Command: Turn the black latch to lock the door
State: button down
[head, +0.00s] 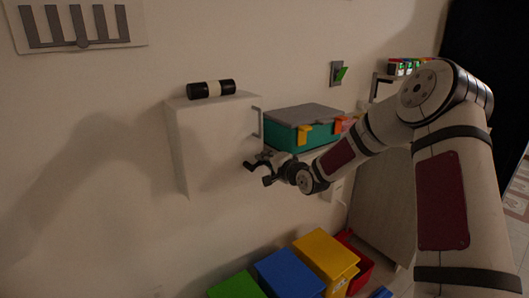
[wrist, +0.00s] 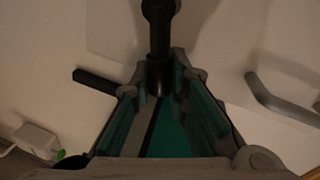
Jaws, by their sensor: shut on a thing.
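My gripper (wrist: 163,88) is shut on a black part of the latch (wrist: 158,72); the grey fingers with teal pads stand on both sides of it. A black stem with a round end (wrist: 160,22) rises above the fingertips in the wrist view. A black bar (wrist: 95,82) sticks out to the left behind the left finger; its join to the stem is hidden. In the head view my gripper (head: 259,171) is at the lower right of the white wall cabinet (head: 215,150). The cabinet's grey door handle (wrist: 283,100) is right of my gripper in the wrist view.
A black-and-white cylinder (head: 211,89) lies on the cabinet. A teal box with a grey lid (head: 300,128) is close behind my gripper. Green, blue (head: 290,274), yellow (head: 326,258) and red bins stand below. A green-lever switch (head: 340,73) is on the wall.

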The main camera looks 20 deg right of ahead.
jog(key=shift+d+f+m+y+p, duration=0.2)
jog(key=shift+f+m+y+p, duration=0.4)
jog(key=shift+m, duration=0.9)
jog(key=shift+f, duration=0.5)
jog(key=c, duration=1.6)
grip_release()
jog(key=shift+o, duration=0.2)
jog(key=shift+a, duration=0.1)
jog(key=v, duration=1.2)
jog(key=shift+r, duration=0.25)
